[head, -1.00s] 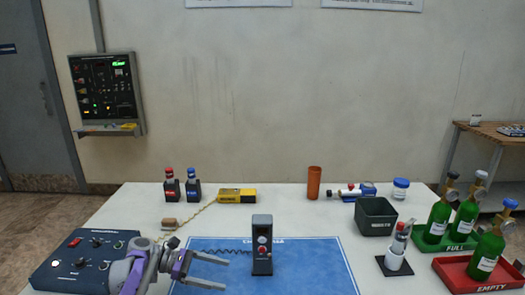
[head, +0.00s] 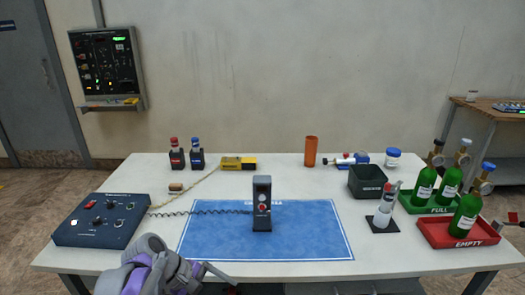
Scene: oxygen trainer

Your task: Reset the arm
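My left gripper (head: 215,274) is low in the head view, in front of the table's front edge and below the blue mat (head: 310,240). One finger shows pointing right; the other is not clear, so I cannot tell its opening. I see nothing held in it. My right gripper is out of view. A dark upright handset (head: 262,205) with a red button stands on the mat. A coiled cord joins it to the blue control box (head: 100,222) at the table's left.
Green cylinders stand in the green FULL tray (head: 428,208) and red EMPTY tray (head: 465,236) at right. A dark bin (head: 368,182), a bottle on a stand (head: 384,212) and a yellow device (head: 238,163) are also on the table (head: 340,268). The mat's front half is clear.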

